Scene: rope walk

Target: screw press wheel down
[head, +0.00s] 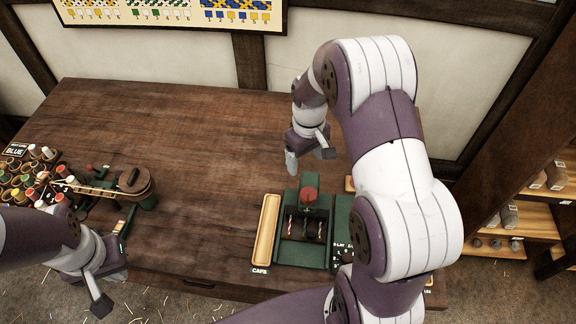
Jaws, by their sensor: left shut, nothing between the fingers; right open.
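The green press (285,248) stands near the front edge of the bench, with several striped strands in its opening. A red round part, seemingly the press wheel (309,194), sits on top at its back. My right gripper (310,160) is open and empty, behind and above the red wheel, apart from it in the picture. Its exact height over the wheel is hard to tell. My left gripper (101,303) is shut and empty at the lower left, by the bench's front edge, far from the press.
A tan tray (266,229) labelled CAPS lies left of the press. Several coloured spools (35,151) and a wooden-topped green device (137,182) stand on the left. The middle of the bench (190,140) is clear. A shelf (530,215) stands at right. My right arm hides part of the bench.

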